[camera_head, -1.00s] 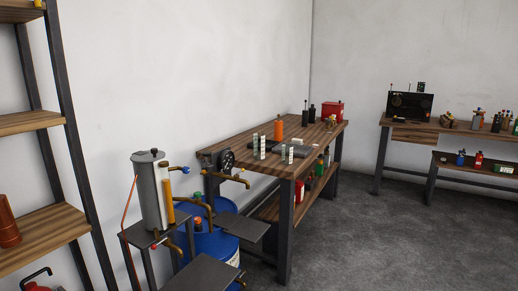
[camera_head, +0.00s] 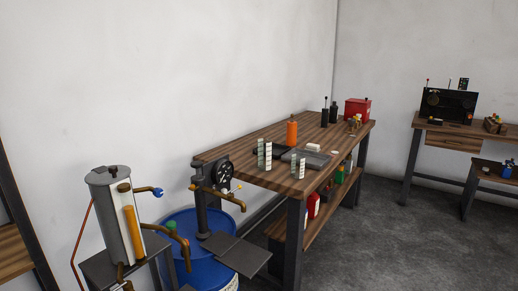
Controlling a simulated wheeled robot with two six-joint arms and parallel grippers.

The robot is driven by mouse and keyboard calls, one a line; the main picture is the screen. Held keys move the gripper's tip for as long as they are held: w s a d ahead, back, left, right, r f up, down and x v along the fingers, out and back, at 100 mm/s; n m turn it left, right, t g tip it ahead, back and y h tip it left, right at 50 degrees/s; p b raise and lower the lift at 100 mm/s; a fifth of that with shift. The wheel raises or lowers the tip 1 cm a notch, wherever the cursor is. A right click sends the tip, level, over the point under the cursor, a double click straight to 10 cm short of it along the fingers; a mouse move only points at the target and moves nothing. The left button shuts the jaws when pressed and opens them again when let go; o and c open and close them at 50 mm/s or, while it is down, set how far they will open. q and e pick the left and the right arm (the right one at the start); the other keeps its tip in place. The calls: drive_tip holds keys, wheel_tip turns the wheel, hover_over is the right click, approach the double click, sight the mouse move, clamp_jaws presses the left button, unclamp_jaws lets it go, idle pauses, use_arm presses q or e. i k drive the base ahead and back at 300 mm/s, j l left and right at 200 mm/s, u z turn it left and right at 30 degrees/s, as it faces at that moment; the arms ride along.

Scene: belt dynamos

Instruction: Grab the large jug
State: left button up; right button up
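No thing in view is clearly the large jug. On the lower shelf of the wooden workbench (camera_head: 232,158) stand several containers, among them a red one (camera_head: 313,205) and a green one (camera_head: 340,174), partly hidden by the bench top and leg. They are small in view, and I cannot tell whether one is a jug. Neither of my grippers is in view.
A metal cylinder apparatus (camera_head: 105,205) with pipes stands at the front left, beside a blue drum (camera_head: 182,222). The bench holds an orange bottle (camera_head: 292,132) and a red box (camera_head: 357,108). A second bench (camera_head: 452,128) stands at the right. The grey floor (camera_head: 375,225) between is clear.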

sight(264, 148)
drive_tip(key=i+l+u, duration=0.2)
drive_tip(key=i+l, duration=0.45)
drive_tip(key=i+l+u, duration=0.2)
drive_tip(key=i+l, duration=0.5)
